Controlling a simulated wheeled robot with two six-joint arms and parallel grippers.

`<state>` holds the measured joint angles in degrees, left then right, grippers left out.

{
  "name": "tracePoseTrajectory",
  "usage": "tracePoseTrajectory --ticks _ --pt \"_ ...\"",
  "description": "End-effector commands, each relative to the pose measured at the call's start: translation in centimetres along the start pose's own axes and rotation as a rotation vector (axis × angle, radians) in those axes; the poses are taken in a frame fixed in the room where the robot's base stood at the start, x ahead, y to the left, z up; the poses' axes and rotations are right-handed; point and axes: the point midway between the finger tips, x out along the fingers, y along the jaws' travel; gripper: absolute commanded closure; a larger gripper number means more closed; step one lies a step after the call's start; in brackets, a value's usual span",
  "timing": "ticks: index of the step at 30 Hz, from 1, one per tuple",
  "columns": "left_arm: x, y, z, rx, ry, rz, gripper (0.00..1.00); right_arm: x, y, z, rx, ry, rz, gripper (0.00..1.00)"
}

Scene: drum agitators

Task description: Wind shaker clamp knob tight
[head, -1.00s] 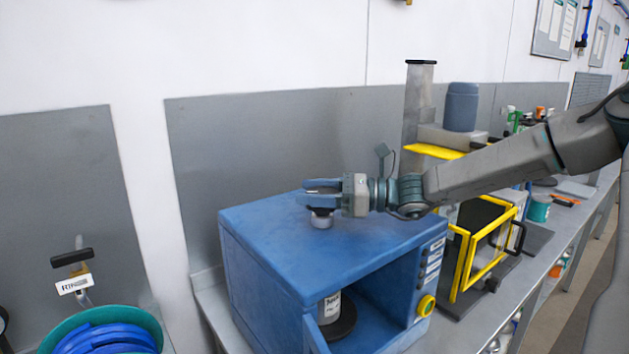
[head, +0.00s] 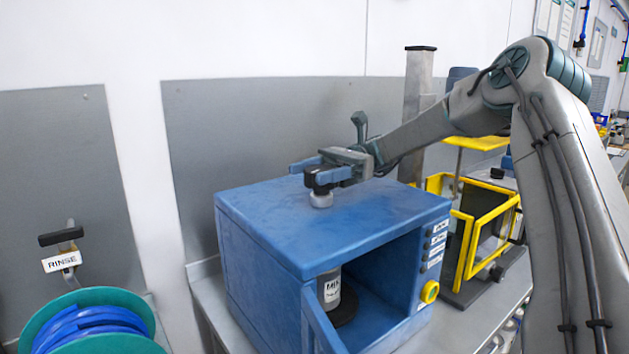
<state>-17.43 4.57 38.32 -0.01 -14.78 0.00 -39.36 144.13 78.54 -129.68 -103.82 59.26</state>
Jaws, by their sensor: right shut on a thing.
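The blue shaker cabinet (head: 300,228) stands on the bench with its front open. The clamp knob (head: 321,199) sits on top of the cabinet; its grey base shows and its dark top is between my fingers. My right gripper (head: 318,177) is shut on the knob from above and the side. Inside the cabinet a labelled can (head: 330,288) stands on a dark round plate (head: 345,306); its top is hidden by the cabinet roof. My left gripper is not in view.
A yellow-framed machine (head: 490,238) stands right of the cabinet, with a grey column (head: 418,110) behind. A hose reel (head: 85,325) and a rinse handle (head: 60,236) are at the lower left. The cabinet's top is otherwise clear.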

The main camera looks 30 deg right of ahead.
Motion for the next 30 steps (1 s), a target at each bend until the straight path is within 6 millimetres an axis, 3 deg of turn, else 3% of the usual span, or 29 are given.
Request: tracePoseTrajectory --ticks 22,23,26,30 --pt "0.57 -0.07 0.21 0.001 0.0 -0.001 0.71 -0.03 0.13 0.26 -0.005 -0.003 0.092 0.63" --pt "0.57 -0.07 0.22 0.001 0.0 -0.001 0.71 -0.03 0.13 0.26 -0.005 -0.003 0.092 0.39" --pt "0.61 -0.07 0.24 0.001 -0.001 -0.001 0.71 -0.03 0.13 0.23 -0.004 -0.003 0.092 0.19" --pt "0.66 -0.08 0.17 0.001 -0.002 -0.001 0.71 -0.02 0.14 0.16 -0.003 -0.002 0.092 0.19"
